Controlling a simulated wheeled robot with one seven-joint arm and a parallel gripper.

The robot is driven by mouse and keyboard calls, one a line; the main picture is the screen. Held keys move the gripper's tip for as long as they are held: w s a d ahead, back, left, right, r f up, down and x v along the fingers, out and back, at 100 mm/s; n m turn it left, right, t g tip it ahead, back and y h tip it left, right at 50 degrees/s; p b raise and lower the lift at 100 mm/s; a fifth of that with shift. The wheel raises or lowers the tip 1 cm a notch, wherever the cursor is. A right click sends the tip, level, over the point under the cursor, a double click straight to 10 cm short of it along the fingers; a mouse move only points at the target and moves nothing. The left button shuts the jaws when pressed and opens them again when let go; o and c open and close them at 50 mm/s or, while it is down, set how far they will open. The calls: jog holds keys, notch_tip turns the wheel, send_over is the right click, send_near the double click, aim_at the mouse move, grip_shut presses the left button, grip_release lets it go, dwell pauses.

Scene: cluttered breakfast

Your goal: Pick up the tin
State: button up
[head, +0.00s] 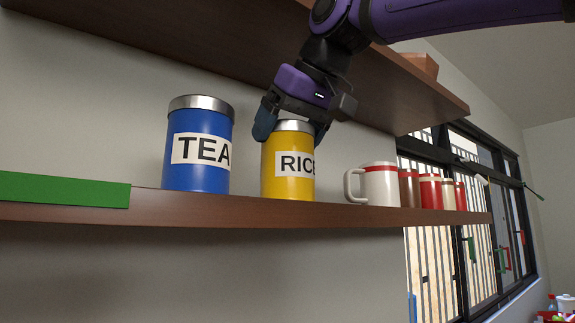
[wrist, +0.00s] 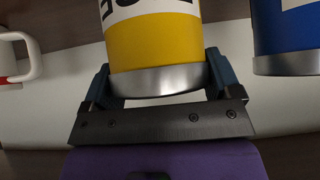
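A yellow tin labelled RICE (head: 287,165) with a silver lid stands upright on the brown shelf (head: 330,218). It also shows in the wrist view (wrist: 150,42), between my fingers. A blue tin labelled TEA (head: 198,150) stands to its left, apart from it; it shows at the right edge of the wrist view (wrist: 287,35). My gripper (head: 293,125) comes from above, with one finger on each side of the yellow tin's lid. In the wrist view the fingers (wrist: 158,75) sit very close to the lid. I cannot tell whether they press on it.
A white mug with a red rim (head: 380,184) stands right of the yellow tin, with several red and white mugs beyond. A green strip (head: 65,190) lies at the shelf's left. An upper shelf (head: 190,45) runs close above my gripper. Barred windows (head: 450,250) are at right.

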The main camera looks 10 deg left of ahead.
jog(key=c, duration=0.6)
jog(key=shift+c, duration=0.2)
jog(key=shift+r, duration=0.15)
jog(key=shift+r, duration=1.7)
jog(key=s+d+r, duration=0.1)
jog(key=s+d, duration=0.7)
jog(key=s, duration=0.5)
jog(key=shift+s+d+r, duration=0.15)
jog(key=shift+s+d, duration=0.05)
jog(key=shift+s, duration=0.1)
